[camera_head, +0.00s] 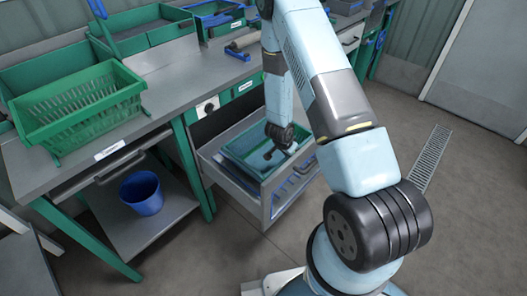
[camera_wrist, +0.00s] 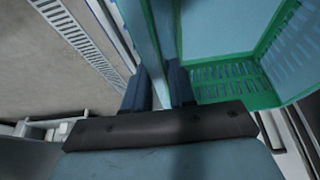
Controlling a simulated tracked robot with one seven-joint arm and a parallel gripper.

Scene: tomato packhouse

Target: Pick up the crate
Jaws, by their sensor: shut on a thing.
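A green crate (camera_head: 236,150) sits in an open grey drawer (camera_head: 262,192) under the workbench. Its slotted green side and pale blue inside also show in the wrist view (camera_wrist: 222,84). My gripper (camera_head: 272,152) reaches down into the drawer at the crate. In the wrist view, my two dark fingers (camera_wrist: 160,82) are closed on the crate's wall, one on each side. The crate's far parts are partly hidden by my arm and the drawer. A second green slotted crate (camera_head: 85,122) stands on the bench at left.
The drawer's walls stand close around the crate. A blue bucket (camera_head: 141,192) is on the lower shelf at left. More green bins (camera_head: 160,32) and tools line the bench. The floor (camera_head: 450,200) at right is clear, with a drain grate (camera_head: 432,158).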

